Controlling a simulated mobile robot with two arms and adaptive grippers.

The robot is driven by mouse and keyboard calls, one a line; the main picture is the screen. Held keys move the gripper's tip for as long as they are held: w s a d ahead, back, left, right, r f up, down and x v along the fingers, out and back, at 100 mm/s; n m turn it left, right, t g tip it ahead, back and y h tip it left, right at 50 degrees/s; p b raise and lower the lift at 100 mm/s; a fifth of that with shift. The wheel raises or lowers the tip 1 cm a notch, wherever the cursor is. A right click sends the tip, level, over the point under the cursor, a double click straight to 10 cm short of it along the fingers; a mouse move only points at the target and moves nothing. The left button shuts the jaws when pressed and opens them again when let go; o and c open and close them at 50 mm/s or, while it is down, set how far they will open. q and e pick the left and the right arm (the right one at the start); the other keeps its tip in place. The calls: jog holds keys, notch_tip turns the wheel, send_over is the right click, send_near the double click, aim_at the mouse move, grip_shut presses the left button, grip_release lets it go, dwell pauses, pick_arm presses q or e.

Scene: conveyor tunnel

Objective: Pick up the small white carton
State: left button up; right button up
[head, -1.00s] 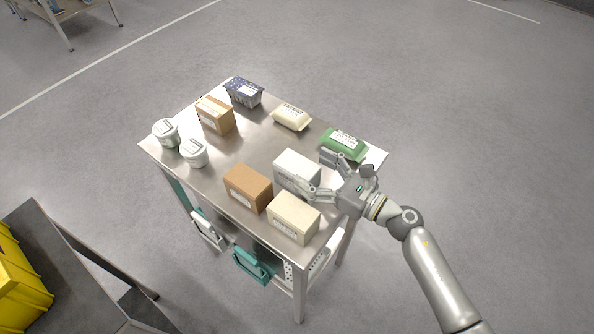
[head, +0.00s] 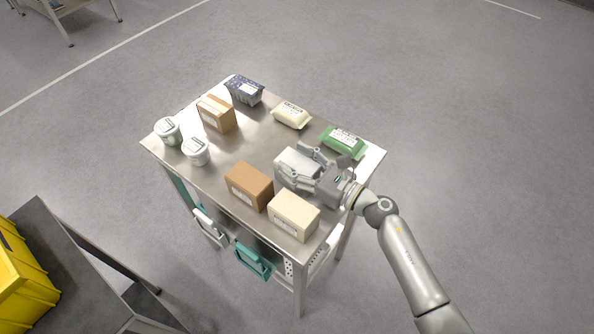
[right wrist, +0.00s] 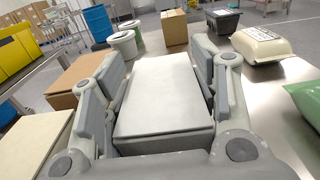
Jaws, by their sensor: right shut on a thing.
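The small white carton (head: 294,163) stands on the metal table between a brown box and a green packet. My right gripper (head: 304,165) is around it from the right, with one finger on each side, and is shut on it. In the right wrist view the carton (right wrist: 163,95) lies between the two fingers (right wrist: 163,80). The gripper hides part of the carton's near end in the head view. I cannot tell any gap between the carton and the table. My left gripper is not in view.
A brown box (head: 249,187) and a cream box (head: 293,217) stand close to the carton on the near side. A green packet (head: 344,142) and a cream packet (head: 291,115) lie beyond it. White tubs (head: 195,151), a cardboard box (head: 215,114) and a dark punnet (head: 244,90) stand further left.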

aim_at(298, 163)
jog(key=shift+c, duration=1.1)
jog(key=shift+r, duration=0.2)
notch_tip(298, 163, up, 10)
jog(key=shift+f+p, duration=0.1)
jog(key=shift+p, duration=1)
jog(key=o, duration=0.5)
jog(key=c, duration=0.8)
jog(key=shift+d+f, duration=0.1)
